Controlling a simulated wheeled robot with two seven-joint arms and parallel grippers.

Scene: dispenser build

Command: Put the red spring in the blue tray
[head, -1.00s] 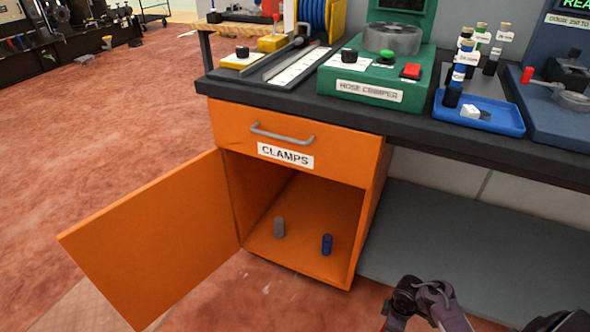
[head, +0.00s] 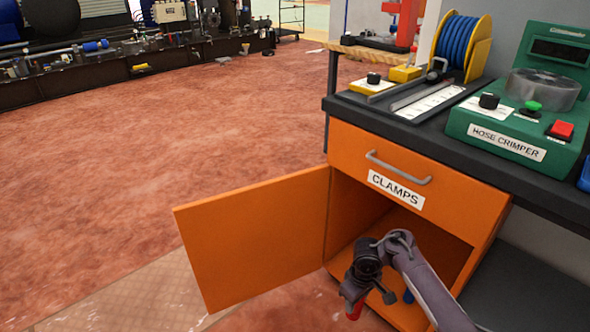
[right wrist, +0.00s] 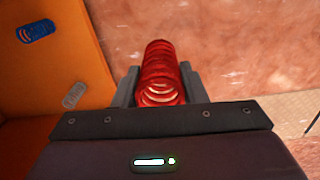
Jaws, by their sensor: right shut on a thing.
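My right gripper (head: 354,298) is shut on the red spring (right wrist: 161,75), which stands out between the two fingers in the right wrist view. In the head view the red spring (head: 355,312) shows only as a small red piece under the gripper, in front of the open orange cabinet. Only a sliver of the blue tray (head: 585,175) shows, on the bench at the right edge of the head view. My left gripper is out of view.
The orange clamps cabinet (head: 345,145) has its door (head: 255,235) swung open to the left. A blue spring (right wrist: 37,33) and a grey one (right wrist: 74,95) are inside it. On the bench, the green hose crimper (head: 510,135) stands left of the tray. Red floor is clear at left.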

